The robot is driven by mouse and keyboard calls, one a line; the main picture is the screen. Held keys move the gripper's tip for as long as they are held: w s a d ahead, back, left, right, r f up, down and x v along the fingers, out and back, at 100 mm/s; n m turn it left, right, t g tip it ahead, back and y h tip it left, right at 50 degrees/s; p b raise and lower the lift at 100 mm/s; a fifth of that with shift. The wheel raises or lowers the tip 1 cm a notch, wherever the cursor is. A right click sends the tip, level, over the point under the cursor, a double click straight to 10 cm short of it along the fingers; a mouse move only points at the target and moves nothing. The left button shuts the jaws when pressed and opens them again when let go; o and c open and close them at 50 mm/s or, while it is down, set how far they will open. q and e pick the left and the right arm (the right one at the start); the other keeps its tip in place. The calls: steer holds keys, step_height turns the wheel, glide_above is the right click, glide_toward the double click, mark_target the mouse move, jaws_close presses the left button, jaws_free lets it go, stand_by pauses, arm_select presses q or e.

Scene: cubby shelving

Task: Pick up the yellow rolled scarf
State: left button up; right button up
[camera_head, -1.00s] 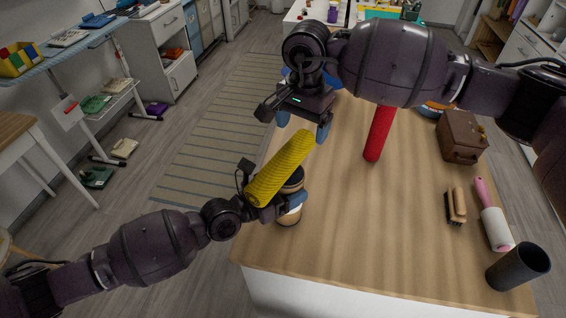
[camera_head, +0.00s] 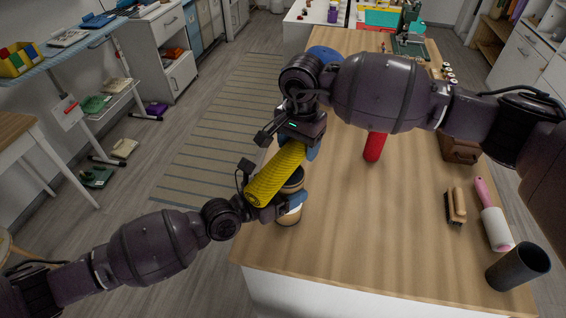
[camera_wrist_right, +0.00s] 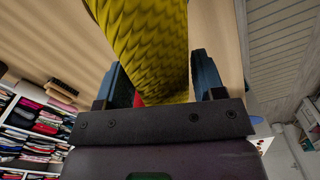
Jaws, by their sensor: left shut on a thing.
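The yellow rolled scarf (camera_head: 274,176) is a ribbed roll held up at a slant near the table's left edge. My left gripper (camera_head: 276,203) is shut on its lower end. My right gripper (camera_head: 300,147) is at the scarf's upper end, which it partly hides in the head view. In the right wrist view the scarf (camera_wrist_right: 150,40) lies between the two blue fingers of the right gripper (camera_wrist_right: 160,80). These fingers are apart, with a visible gap on each side of the scarf.
On the wooden table (camera_head: 340,230) are a red roll (camera_head: 375,147), a brown box (camera_head: 460,148), a brush (camera_head: 456,206), a lint roller (camera_head: 495,228) and a dark cup (camera_head: 518,266). A round container (camera_head: 289,216) stands close by the left gripper. The table's front middle is clear.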

steer(key=c, duration=0.7)
steer(key=shift+r, duration=0.15)
